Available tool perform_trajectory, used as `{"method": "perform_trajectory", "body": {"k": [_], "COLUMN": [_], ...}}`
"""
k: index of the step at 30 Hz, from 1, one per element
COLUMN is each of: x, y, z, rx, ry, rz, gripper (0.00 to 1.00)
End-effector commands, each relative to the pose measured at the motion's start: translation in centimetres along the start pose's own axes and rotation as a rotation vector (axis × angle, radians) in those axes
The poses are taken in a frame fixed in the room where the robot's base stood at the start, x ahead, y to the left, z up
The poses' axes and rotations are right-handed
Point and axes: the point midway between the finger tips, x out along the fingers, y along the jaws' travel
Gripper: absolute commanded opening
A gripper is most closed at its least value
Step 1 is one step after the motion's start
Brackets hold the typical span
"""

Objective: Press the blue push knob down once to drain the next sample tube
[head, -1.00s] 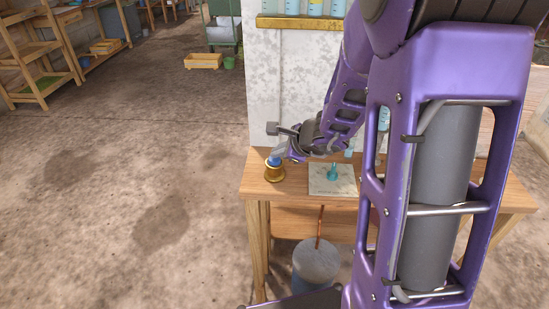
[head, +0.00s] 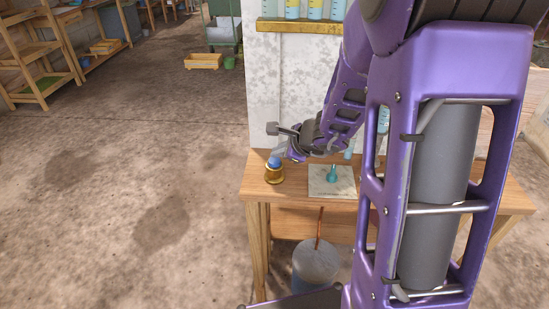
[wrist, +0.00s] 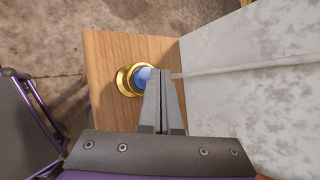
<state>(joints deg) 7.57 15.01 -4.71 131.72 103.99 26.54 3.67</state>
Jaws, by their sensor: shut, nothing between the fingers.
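The blue push knob (head: 274,162) sits in a round brass base (head: 274,175) at the left end of the wooden table. In the wrist view the knob (wrist: 143,78) is partly hidden behind my fingers, inside the gold ring (wrist: 123,82). My gripper (wrist: 160,75) is shut and empty. Its tips are at the knob, over its right side in the wrist view; I cannot tell whether they touch it. In the head view my gripper (head: 279,155) points down at the knob from the upper right. No sample tube near the knob can be made out clearly.
A pale plate with a teal fitting (head: 332,175) lies right of the knob. A whitewashed wall (head: 262,90) rises behind the table, with several blue-filled tubes (head: 315,8) on a ledge. A lidded container (head: 316,262) stands under the table. The floor at left is open.

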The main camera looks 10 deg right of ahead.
Motion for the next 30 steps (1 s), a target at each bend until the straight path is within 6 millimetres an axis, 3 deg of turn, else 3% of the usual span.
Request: {"method": "perform_trajectory", "body": {"k": [14,30], "x": [-0.6,-3.9], "y": [-0.5,-2.8], "z": [0.4,2.8], "rx": [0.0,0.0], "ry": [-0.001,-0.001], "rz": [-0.001,-0.001], "gripper": [0.0,0.0]}}
